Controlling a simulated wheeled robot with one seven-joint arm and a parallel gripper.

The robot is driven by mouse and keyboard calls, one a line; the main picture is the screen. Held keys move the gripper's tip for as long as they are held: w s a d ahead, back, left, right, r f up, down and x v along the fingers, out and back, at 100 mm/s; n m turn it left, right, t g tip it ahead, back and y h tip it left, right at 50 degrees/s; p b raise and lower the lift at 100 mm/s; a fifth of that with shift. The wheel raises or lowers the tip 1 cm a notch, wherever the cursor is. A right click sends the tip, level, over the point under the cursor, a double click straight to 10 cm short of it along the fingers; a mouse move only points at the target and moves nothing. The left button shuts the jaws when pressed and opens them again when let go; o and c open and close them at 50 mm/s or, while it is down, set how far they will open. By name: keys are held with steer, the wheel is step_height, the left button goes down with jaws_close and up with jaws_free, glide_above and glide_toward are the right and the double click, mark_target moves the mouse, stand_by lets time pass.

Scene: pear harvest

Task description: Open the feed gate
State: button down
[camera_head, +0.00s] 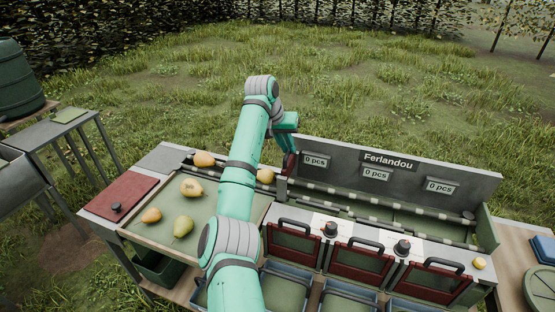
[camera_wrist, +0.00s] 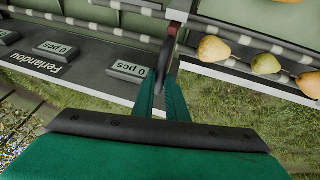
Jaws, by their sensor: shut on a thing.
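The feed gate shows in the wrist view as a grey upright piece with a dark red handle (camera_wrist: 170,45), at the end of the sorting lane. My gripper (camera_wrist: 166,80) is shut on this handle, its two green fingers on either side. In the head view my gripper (camera_head: 291,148) is at the left end of the grey Ferlandou panel, and the dark red handle (camera_head: 289,164) shows just below it. My arm hides part of the gate there, and I cannot tell how far the gate is raised.
Several pears lie on the tray (camera_head: 152,236) left of my arm; some pears (camera_wrist: 213,49) lie near the gate. The Ferlandou panel (camera_head: 400,182) shows "0 pcs" displays. Red-framed flaps (camera_head: 362,262) with black handles stand in front. A red board (camera_head: 122,194) lies at left.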

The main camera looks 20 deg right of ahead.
step_height(320, 180, up, 2)
steer(key=shift+r, duration=0.15)
steer(key=c, duration=1.8)
jaws_free()
steer(key=shift+o, duration=0.2)
steer(key=v, duration=1)
steer(key=shift+a+r, duration=0.15)
steer(key=shift+r, duration=0.15)
steer(key=shift+w, duration=0.15)
